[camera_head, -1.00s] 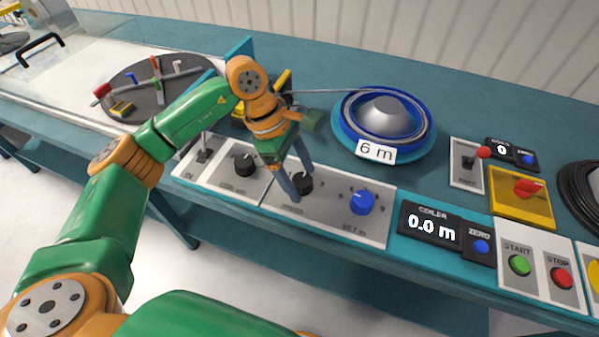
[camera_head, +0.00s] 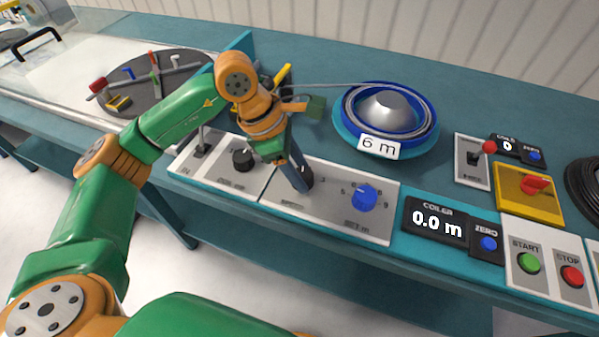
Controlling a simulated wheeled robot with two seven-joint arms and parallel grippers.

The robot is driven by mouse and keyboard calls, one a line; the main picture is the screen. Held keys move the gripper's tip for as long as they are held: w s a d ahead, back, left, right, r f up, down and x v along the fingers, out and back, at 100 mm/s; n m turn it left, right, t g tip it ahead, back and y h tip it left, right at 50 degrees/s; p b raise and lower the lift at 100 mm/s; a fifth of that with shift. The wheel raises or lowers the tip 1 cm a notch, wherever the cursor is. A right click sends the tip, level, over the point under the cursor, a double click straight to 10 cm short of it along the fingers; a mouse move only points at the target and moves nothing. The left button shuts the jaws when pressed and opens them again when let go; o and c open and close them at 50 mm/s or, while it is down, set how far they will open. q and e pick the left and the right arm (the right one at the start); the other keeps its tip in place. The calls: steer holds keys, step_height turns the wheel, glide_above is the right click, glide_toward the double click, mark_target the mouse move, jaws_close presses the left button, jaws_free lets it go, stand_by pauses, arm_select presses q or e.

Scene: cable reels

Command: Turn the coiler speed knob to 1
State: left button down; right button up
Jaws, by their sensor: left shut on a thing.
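The coiler speed knob (camera_head: 307,178) is black and sits on the grey control panel (camera_head: 335,222), left of the blue knob. My left gripper (camera_head: 301,184) points down onto it, shut on it, and its fingers hide most of the knob and its scale. The knob's setting cannot be read. My right gripper is not in view.
Another black knob (camera_head: 243,160) stands just left of the gripper, and a blue knob (camera_head: 364,197) to its right. The coiler display (camera_head: 435,222) reads 0.0 m. A blue reel (camera_head: 386,112) labelled 6 m sits behind. Green START (camera_head: 529,263) and red STOP (camera_head: 572,276) buttons are at the right.

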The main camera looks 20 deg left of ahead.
arm_select(q)
steer(key=n+b, duration=0.1)
steer(key=n, duration=0.1)
steer(key=n+t+b, duration=0.1)
steer(key=n, duration=0.1)
steer(key=shift+s+d+f+y, duration=0.1)
steer(key=shift+s+f+y, duration=0.1)
steer(key=shift+y, duration=0.2)
steer(key=shift+r+n+t+y+b, duration=0.1)
steer(key=shift+n+t+y+b, duration=0.5)
steer(key=shift+n+b, duration=1)
steer(key=shift+n+p, duration=0.4)
steer(key=shift+n, duration=0.2)
steer(key=shift+c, duration=1.5)
jaws_free()
steer(key=v, duration=0.7)
steer(key=shift+s+r+p, duration=0.1)
steer(key=shift+r+p, duration=0.05)
steer(key=shift+p, duration=0.15)
